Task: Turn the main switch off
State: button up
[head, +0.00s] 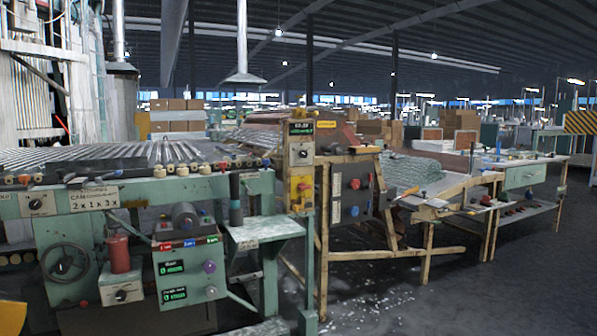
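A green control panel (188,268) at the lower left has colored labels, lit displays and a purple knob. I cannot read which one is labelled the main switch, nor its position. My gripper is not in view.
A green machine bench with glass tubes (150,152) fills the left, with a handwheel (65,264) and a red cylinder (119,253). Wooden-framed tables stand at right. The dark floor (470,290) at lower right is mostly clear.

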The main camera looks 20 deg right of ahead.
aim_at(301, 187)
jog(key=z, duration=0.45)
jog(key=i, duration=0.5)
jog(key=z, duration=0.75)
jog(key=i, duration=0.95)
jog(key=u, duration=0.05)
